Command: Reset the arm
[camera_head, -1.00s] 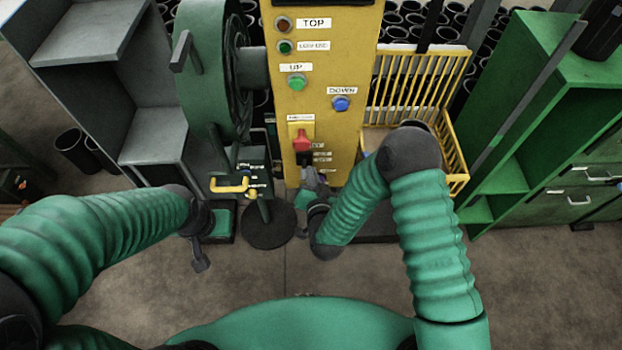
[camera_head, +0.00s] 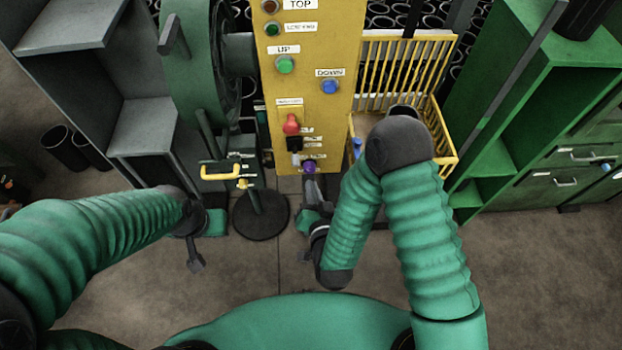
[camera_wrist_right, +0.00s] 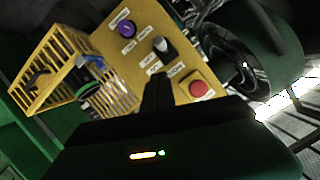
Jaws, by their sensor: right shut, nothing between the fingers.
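My right arm reaches forward and bends at a dark elbow. Its gripper (camera_head: 311,184) is shut and empty, just in front of the lower part of the yellow control panel (camera_head: 330,48). In the right wrist view the dark shut fingers (camera_wrist_right: 157,92) stand before the panel (camera_wrist_right: 120,52), between a black switch (camera_wrist_right: 165,47) and a red button (camera_wrist_right: 199,89). Whether the fingertips touch the panel I cannot tell. My left gripper (camera_head: 196,260) hangs low at the left over the floor, apart from everything; its jaws are too small to read.
A yellow wire basket (camera_head: 447,130) stands right of the panel, close to my right elbow. A green cabinet (camera_head: 545,110) is at the right. A green wheel machine (camera_head: 190,75) and grey shelves (camera_head: 143,130) are at the left. The floor in front is clear.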

